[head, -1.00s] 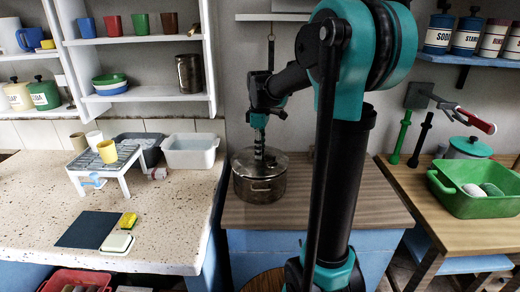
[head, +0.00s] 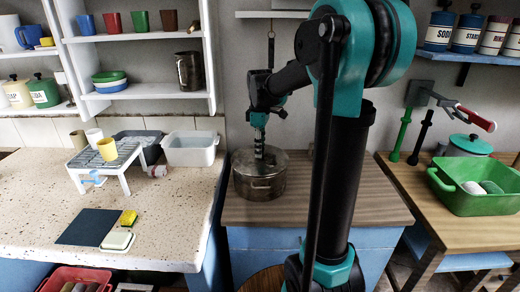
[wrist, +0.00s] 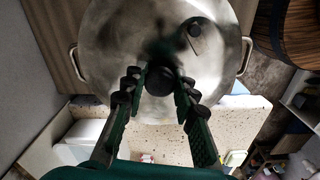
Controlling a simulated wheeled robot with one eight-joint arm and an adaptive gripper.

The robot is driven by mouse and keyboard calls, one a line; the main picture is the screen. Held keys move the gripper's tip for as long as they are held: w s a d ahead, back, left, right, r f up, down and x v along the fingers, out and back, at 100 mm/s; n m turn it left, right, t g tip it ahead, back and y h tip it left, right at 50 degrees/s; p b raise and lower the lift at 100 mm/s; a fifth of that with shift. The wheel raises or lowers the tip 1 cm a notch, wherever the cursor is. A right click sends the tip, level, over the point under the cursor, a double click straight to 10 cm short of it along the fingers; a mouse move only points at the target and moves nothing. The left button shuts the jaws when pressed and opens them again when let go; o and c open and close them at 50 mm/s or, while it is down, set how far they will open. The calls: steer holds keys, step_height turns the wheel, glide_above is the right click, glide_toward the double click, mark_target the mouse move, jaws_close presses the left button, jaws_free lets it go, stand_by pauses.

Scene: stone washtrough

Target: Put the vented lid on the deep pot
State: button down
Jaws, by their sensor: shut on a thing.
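The deep pot (head: 262,186) is a steel pot with side handles, standing on the wooden worktop in the head view. The vented lid (wrist: 112,40) is a round metal disc with a dark knob (wrist: 160,81) and a small dark vent (wrist: 194,30). It covers the pot's top in both views; I cannot tell whether it sits fully flush on the rim. My gripper (wrist: 159,88) is shut on the lid's knob, one finger on each side. In the head view my gripper (head: 259,153) comes down from above onto the lid. The pot's handles show left and right in the wrist view.
A speckled stone counter (head: 165,215) on the left holds a small rack (head: 103,162) and a pale tub (head: 191,150). A green basin (head: 478,203) stands on the right table. The worktop right of the pot is partly hidden by my arm.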

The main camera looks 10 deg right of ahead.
steer(key=shift+f, duration=0.2)
stand_by(0.6)
steer(key=c, duration=1.1)
jaws_free()
steer(key=shift+o, duration=0.2)
steer(key=o, duration=0.4)
steer(key=shift+r, duration=0.1)
steer(key=shift+r, duration=3.4)
